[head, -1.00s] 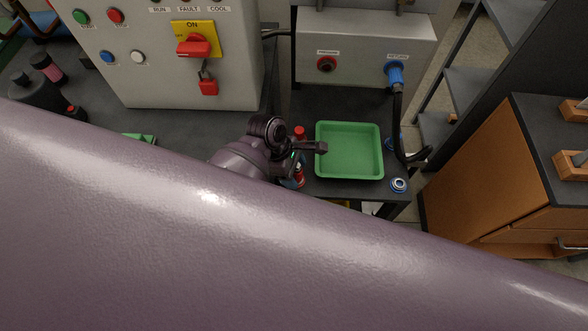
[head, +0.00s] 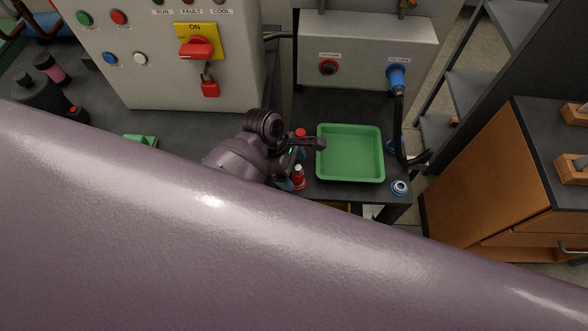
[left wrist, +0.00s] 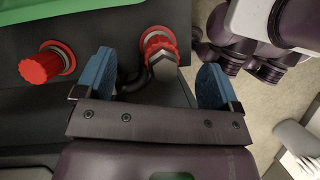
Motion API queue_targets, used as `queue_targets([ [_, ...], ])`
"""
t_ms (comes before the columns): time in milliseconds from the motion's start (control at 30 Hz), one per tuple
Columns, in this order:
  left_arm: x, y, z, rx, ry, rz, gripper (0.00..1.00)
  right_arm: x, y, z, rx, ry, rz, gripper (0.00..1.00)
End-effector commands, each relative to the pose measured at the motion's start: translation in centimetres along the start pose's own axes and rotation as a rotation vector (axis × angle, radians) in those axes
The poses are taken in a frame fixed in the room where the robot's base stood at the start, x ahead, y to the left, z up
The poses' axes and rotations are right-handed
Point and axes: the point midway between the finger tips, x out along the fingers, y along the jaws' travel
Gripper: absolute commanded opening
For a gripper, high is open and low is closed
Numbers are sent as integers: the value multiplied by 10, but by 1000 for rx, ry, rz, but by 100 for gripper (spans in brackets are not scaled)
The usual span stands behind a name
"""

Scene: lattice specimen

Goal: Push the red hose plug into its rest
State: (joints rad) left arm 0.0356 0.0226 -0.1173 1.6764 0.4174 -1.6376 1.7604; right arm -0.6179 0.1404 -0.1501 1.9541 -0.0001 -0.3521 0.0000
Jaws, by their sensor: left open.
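My left gripper (head: 296,166) hangs over the dark bench, left of the green tray. In the left wrist view its blue fingertips (left wrist: 150,86) are wide apart with nothing clamped. A red, ringed piece with a grey metal hex part, which looks like the red hose plug (left wrist: 158,42), lies between and just beyond the fingers. A dark hose loops beside it. In the head view it shows as a red piece (head: 299,178) near the bench front. A second red collar with a round base (left wrist: 45,65) stands further left. I cannot tell how far the plug is seated.
The green tray (head: 318,168) is close to the gripper's right. A blue plug (head: 396,77) with a black hose is in the return socket. A blue ring (head: 399,187) sits at the bench's right corner. A grey panel box (head: 365,45) stands behind. My purple arm hides the foreground.

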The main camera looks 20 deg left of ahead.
Motion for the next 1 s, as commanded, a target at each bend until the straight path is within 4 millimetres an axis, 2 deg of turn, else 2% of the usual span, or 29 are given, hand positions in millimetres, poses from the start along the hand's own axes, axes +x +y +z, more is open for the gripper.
queue_targets([
  [400,-23,0,0,-1,0,1,88,0,0,0,0,0,0,43],
  [867,-28,0,0,0,0,1,88,0,0,0,0,0,0,43],
  [1000,-37,1,0,1,0,2,88,0,0,0,0,0,0,43],
])
